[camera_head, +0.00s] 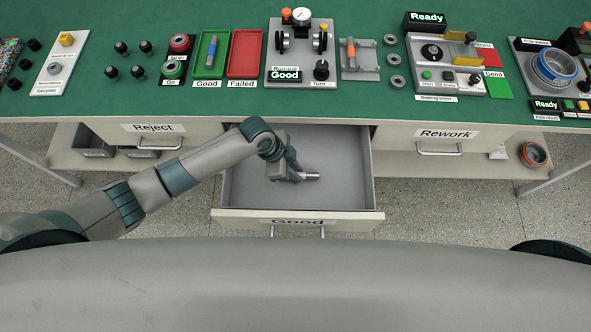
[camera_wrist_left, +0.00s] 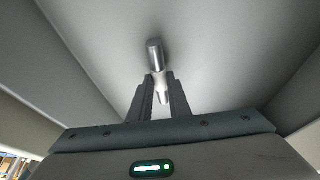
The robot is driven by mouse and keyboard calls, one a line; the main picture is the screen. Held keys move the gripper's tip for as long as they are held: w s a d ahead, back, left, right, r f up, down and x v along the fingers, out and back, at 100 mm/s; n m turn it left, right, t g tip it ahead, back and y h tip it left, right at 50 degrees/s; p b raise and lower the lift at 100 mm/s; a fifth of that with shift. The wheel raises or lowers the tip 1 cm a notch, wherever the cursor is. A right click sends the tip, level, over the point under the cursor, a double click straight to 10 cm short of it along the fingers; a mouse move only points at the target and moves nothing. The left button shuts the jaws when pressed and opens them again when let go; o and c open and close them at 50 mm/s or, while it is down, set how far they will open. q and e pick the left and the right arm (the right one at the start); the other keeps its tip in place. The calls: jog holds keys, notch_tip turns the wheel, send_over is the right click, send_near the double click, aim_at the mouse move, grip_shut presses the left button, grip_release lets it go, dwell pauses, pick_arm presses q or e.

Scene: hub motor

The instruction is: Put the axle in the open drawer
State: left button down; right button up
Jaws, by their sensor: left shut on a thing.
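The open drawer (camera_head: 340,192) labelled "Good" is pulled out below the middle of the bench. My left gripper (camera_head: 298,176) is inside the drawer's outline, low over its grey floor. It is shut on a metal axle (camera_head: 312,176), whose silver end sticks out to the right. In the left wrist view the axle (camera_wrist_left: 155,54) shows between and beyond the two fingers (camera_wrist_left: 160,92), with the drawer floor (camera_wrist_left: 225,50) close behind it. I cannot tell whether the axle touches the floor. My right gripper is not in view.
The closed Reject drawer (camera_head: 190,131) and Rework drawer (camera_head: 480,135) flank the open one. On the green bench (camera_head: 200,100) stand a green tray (camera_head: 221,53) holding a blue-handled part, a red tray (camera_head: 245,55) and a run-out gauge (camera_head: 301,50). The rest of the open drawer is empty.

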pick_arm(q)
jog(key=shift+f, duration=0.5)
dwell(0.7)
dwell(0.3)
jog(key=c, duration=1.2)
grip_release()
jog(key=shift+r, duration=0.1)
jog(key=shift+r+p, duration=3.15)
jog(key=shift+r, duration=0.3)
